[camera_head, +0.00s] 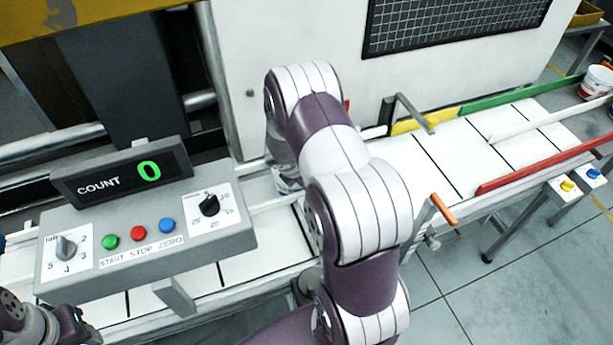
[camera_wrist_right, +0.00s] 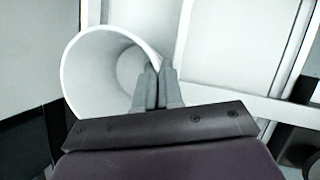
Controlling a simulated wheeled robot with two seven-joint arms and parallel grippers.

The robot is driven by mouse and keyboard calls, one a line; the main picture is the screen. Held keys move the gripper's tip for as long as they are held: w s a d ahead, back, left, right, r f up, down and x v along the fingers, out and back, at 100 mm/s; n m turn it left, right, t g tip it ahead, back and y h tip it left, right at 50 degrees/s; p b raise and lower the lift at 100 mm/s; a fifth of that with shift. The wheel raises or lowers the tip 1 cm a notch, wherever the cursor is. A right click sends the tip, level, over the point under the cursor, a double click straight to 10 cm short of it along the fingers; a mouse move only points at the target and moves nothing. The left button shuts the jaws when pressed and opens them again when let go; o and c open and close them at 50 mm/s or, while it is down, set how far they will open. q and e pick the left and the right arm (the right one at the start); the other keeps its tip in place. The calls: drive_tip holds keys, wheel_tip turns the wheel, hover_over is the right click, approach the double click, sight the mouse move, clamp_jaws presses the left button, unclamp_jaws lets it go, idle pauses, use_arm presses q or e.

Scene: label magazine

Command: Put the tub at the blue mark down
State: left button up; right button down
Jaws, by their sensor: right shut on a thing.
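My right gripper (camera_wrist_right: 157,88) is shut on the rim of a white tub (camera_wrist_right: 84,78) in the right wrist view. The tub is empty and its open mouth faces the wrist camera. In the head view my right arm hides most of this tub and the gripper; a small pale piece shows at the arm's left edge, above the belt. I cannot tell whether the tub touches the surface beneath. No blue mark shows on the belt. Part of my left arm is at the lower left corner of the head view; its fingers are not seen.
The white belt (camera_head: 426,166) runs across, with a red rail (camera_head: 540,166), a green rail (camera_head: 505,96) and an orange-tipped lever (camera_head: 443,209). A control box (camera_head: 150,235) with a counter reading 0 stands at left. Another tub (camera_head: 596,82) with a red label is at far right.

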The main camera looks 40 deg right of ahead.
drive_tip(key=c, duration=1.3)
unclamp_jaws()
drive_tip(key=shift+w, duration=0.1)
drive_tip(key=p+v, duration=0.1)
drive_tip(key=v, duration=1.1)
